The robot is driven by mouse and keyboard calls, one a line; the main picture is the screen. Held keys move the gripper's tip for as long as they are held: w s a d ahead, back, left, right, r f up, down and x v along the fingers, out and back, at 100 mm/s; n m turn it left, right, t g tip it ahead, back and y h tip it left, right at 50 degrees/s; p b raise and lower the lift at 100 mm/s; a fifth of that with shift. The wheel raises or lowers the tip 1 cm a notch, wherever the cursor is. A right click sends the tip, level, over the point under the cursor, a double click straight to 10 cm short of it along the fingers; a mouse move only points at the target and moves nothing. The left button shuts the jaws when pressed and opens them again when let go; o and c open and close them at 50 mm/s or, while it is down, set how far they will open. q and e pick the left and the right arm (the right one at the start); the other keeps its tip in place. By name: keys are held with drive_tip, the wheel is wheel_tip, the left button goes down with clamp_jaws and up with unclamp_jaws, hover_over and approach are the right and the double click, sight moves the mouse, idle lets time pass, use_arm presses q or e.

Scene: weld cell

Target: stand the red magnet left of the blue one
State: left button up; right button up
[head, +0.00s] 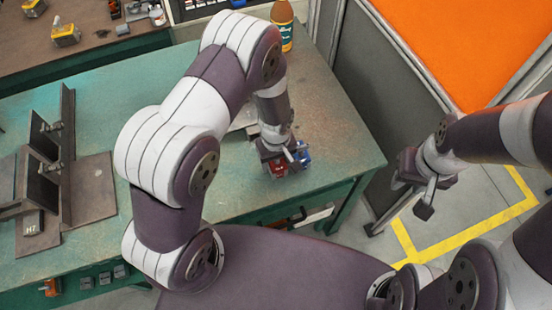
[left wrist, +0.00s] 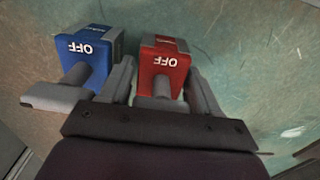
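The red magnet (head: 276,168) stands on the green table near its right front corner, partly hidden by my left gripper (head: 285,160). In the left wrist view the red magnet (left wrist: 165,62), marked OFF, sits between the two fingers, which lie against its sides. The blue magnet (head: 303,155) stands close to the right of the red one in the head view. In the left wrist view the blue magnet (left wrist: 92,52) is on the left, outside the fingers, with a narrow gap to the red one. My right gripper (head: 416,190) hangs empty over the floor, its fingers apart.
Dark steel angle plates and a fixture (head: 88,185) occupy the table's left side. A brown bottle (head: 283,25) stands at the far right edge. The table (head: 335,130) is bare around the magnets, whose right side lies near the table edge. A grey panel (head: 385,80) stands beyond.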

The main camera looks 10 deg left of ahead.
use_arm(q)
drive_tip(key=shift+r, duration=0.1)
wheel_tip(320, 180, up, 12)
drive_tip(key=s+a+r+m+t, duration=0.1)
drive_tip(key=s+a+r+m, duration=0.6)
drive_tip(key=s, duration=0.1)
drive_tip(key=shift+s+a, duration=0.2)
drive_tip(key=shift+r, duration=0.15)
idle(0.6)
